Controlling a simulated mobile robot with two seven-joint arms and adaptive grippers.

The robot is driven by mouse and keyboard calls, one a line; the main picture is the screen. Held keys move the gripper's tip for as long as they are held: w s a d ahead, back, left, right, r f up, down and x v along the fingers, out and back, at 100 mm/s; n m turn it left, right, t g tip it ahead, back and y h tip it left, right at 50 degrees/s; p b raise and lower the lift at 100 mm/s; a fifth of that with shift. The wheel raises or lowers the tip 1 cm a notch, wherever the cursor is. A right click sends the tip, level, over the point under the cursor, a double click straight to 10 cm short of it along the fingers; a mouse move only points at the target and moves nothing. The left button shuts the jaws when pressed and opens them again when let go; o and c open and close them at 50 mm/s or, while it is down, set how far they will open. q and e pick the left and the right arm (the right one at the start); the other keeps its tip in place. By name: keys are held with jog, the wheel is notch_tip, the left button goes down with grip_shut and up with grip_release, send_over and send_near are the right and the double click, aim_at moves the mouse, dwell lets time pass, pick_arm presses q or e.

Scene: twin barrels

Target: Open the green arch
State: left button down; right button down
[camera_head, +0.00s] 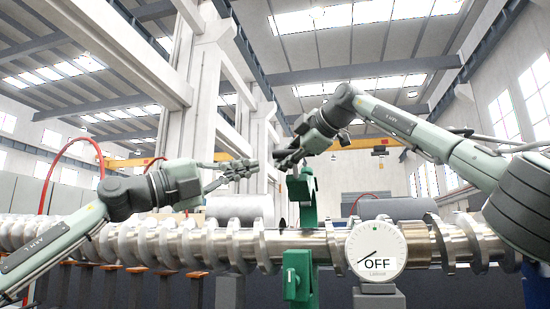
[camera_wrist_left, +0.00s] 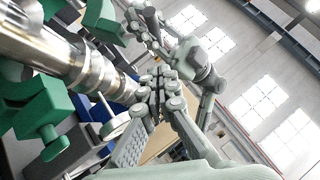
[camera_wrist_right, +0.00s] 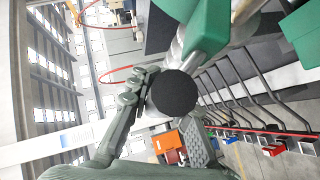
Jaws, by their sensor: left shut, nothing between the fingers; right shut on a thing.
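The green arch (camera_head: 301,197) stands raised above the metal shaft (camera_head: 330,240), and it also shows in the left wrist view (camera_wrist_left: 102,18). A green lower clamp part (camera_head: 298,275) sits at the shaft's front, below it. My right gripper (camera_head: 287,158) is at the top of the arch, shut on a black round-ended knob (camera_wrist_right: 173,93) beside the green part (camera_wrist_right: 207,28); the fingers partly hide the grip. My left gripper (camera_head: 245,170) is shut and empty, left of the arch and apart from it. Its closed fingers show in the left wrist view (camera_wrist_left: 160,88).
A white round gauge (camera_head: 376,249) reading OFF stands in front of the shaft, right of the lower clamp. The ridged shaft spans the view from left to right. Grey cylinders (camera_head: 240,208) lie behind it. The space above the shaft is open.

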aim_at(290, 153)
pick_arm(q)
jog(key=x, duration=0.2)
jog(key=w+x, duration=0.1)
jog(key=x, duration=0.2)
jog(key=a+x, duration=0.1)
jog(key=x, duration=0.2)
jog(key=shift+w+d+r, duration=0.2)
jog(key=shift+w+r, duration=0.25)
jog(key=shift+w+d+r, duration=0.1)
jog(key=shift+w+r, duration=0.15)
jog(key=shift+w, duration=0.2)
pick_arm(e)
jog(key=shift+w+d, duration=0.15)
jog(key=shift+d, duration=0.2)
